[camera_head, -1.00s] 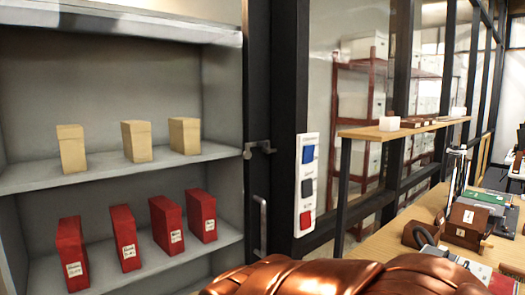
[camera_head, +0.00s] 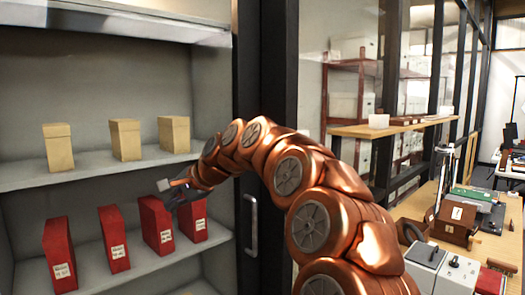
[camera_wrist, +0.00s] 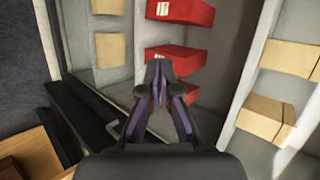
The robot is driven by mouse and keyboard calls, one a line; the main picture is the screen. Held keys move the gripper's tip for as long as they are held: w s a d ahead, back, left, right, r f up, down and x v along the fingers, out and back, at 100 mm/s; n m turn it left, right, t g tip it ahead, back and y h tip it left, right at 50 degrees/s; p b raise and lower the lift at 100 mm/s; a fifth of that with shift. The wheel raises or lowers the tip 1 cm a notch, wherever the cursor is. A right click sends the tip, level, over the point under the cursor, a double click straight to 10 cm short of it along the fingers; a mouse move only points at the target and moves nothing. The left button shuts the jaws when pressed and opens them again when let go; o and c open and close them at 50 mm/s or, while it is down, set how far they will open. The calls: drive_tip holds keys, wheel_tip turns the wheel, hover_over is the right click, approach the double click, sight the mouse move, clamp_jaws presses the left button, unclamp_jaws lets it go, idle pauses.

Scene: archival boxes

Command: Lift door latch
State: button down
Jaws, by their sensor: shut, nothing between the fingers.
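My copper arm reaches across the black door frame (camera_head: 276,90) toward the open grey shelf unit. My gripper (camera_head: 166,185) is in front of the red boxes on the lower shelf; in the wrist view my gripper (camera_wrist: 158,68) has its fingertips together and empty. A vertical metal handle (camera_head: 251,225) shows below the arm. In the wrist view a small bent metal piece (camera_wrist: 113,127) sits left of the fingers by a dark bar; I cannot tell whether it is latch or handle.
Several red boxes (camera_head: 59,255) stand on the lower shelf (camera_head: 95,280). Tan boxes (camera_head: 125,140) stand on the upper shelf (camera_head: 85,175). On the right are a wooden ledge (camera_head: 350,131) and a cluttered desk (camera_head: 425,200).

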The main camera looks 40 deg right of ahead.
drive_tip(key=w+d+r+m+t+h, duration=0.1)
drive_tip(key=w+d+r+m+t, duration=0.15)
drive_tip(key=d, duration=0.55)
drive_tip(key=w+d+r+m+t+h, duration=0.1)
drive_tip(key=d+r+m, duration=0.25)
drive_tip(key=d, duration=0.45)
drive_tip(key=s+d+r+m+h, duration=0.1)
drive_tip(key=d+m, duration=0.1)
drive_tip(key=d, duration=0.4)
drive_tip(key=s+d+r+m+t+h, duration=0.1)
drive_tip(key=d+m+h, duration=0.1)
drive_tip(key=d, duration=0.5)
drive_tip(key=s+d+r+m+t+h, duration=0.1)
drive_tip(key=s+d+r+m+h, duration=0.1)
drive_tip(key=d+m, duration=0.2)
drive_tip(key=d, duration=0.3)
drive_tip(key=shift+d+b, duration=0.2)
drive_tip(key=shift+b, duration=0.1)
drive_tip(key=p+x, duration=0.3)
drive_tip(key=x, duration=0.7)
drive_tip(key=shift+s+d, duration=0.1)
